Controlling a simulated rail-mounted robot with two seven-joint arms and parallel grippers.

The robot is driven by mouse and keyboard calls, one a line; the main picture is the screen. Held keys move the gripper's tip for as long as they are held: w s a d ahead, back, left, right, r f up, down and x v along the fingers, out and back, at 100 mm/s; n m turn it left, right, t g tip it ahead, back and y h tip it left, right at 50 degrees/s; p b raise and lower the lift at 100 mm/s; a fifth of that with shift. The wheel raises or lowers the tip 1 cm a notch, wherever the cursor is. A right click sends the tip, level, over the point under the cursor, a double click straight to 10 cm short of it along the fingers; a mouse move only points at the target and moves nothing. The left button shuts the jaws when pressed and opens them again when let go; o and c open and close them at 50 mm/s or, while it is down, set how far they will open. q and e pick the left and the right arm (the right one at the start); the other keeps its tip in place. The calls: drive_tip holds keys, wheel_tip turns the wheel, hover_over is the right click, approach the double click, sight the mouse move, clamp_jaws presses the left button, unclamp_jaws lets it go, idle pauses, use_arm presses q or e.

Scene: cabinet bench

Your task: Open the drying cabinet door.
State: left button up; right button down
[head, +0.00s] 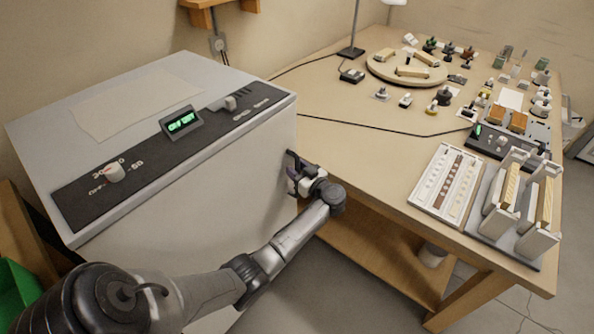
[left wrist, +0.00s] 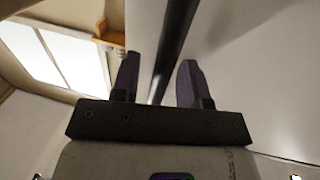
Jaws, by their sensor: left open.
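The drying cabinet (head: 140,85) is a pale box at the left, with a dark control panel and a green display on top. Its front door (head: 220,185) looks shut, flush with the body. The dark bar handle (head: 290,157) is at the door's right edge, partly hidden by my gripper. My left gripper (head: 296,177) is open at the handle. In the left wrist view the handle bar (left wrist: 176,35) runs between the two spread fingers of the gripper (left wrist: 160,62). I cannot tell whether either finger touches it. My right gripper is out of view.
A wooden bench (head: 340,165) stands close to the right of the cabinet. It carries a white rack (head: 447,185), a turntable (head: 406,68) and several small parts. The floor (head: 345,280) in front of the cabinet looks clear apart from my arm.

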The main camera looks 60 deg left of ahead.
use_arm(q)
clamp_jaws()
idle(0.4)
